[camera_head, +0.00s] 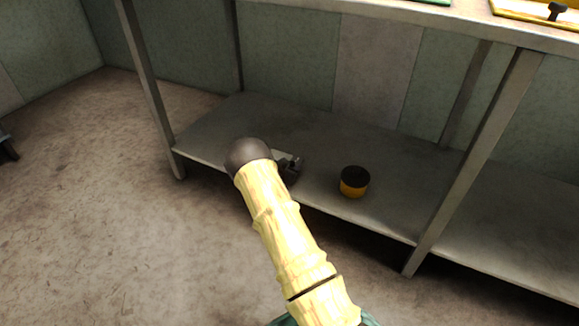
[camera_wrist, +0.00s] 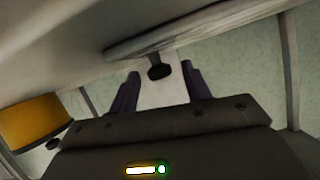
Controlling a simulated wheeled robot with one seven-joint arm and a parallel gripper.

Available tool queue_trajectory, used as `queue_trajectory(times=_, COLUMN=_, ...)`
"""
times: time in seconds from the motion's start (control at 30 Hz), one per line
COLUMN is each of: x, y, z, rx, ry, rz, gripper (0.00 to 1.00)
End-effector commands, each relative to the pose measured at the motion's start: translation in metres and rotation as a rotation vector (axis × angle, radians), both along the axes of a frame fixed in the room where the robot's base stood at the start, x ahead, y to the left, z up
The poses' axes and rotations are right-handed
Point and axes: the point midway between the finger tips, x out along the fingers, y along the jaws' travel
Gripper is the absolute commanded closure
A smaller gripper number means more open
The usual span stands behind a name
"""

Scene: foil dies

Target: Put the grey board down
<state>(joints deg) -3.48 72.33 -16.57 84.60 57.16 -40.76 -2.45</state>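The grey board (camera_wrist: 205,35) shows in the wrist view as a flat slab across the top, and that view appears upside down. A black knob (camera_wrist: 159,71) stands out from it. My gripper (camera_wrist: 160,70) is open, with a dark finger on each side of the knob and a gap on both sides. I cannot tell whether the knob is between the tips or just beyond them. In the head view my gripper (camera_head: 291,165) is low over the lower shelf (camera_head: 400,185). A pale bit of the board (camera_head: 284,154) shows there; my arm hides the rest.
A yellow round tin with a dark top (camera_head: 354,182) stands on the shelf to the right of my gripper; it also shows in the wrist view (camera_wrist: 40,120). Table legs (camera_head: 480,150) flank this bay. The shelf is clear behind and left. A yellow board lies on the tabletop.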

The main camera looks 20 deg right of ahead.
Motion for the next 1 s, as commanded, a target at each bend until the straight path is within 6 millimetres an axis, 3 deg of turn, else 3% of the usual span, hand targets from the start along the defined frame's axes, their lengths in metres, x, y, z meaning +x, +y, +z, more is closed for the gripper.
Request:
queue_trajectory(times=0.47, x=-0.008, y=0.011, z=0.009, rx=0.001, ry=0.001, rz=0.000, gripper=0.52)
queue_trajectory(times=1.0, x=-0.067, y=0.077, z=0.045, rx=0.001, ry=0.002, rz=0.002, gripper=0.52)
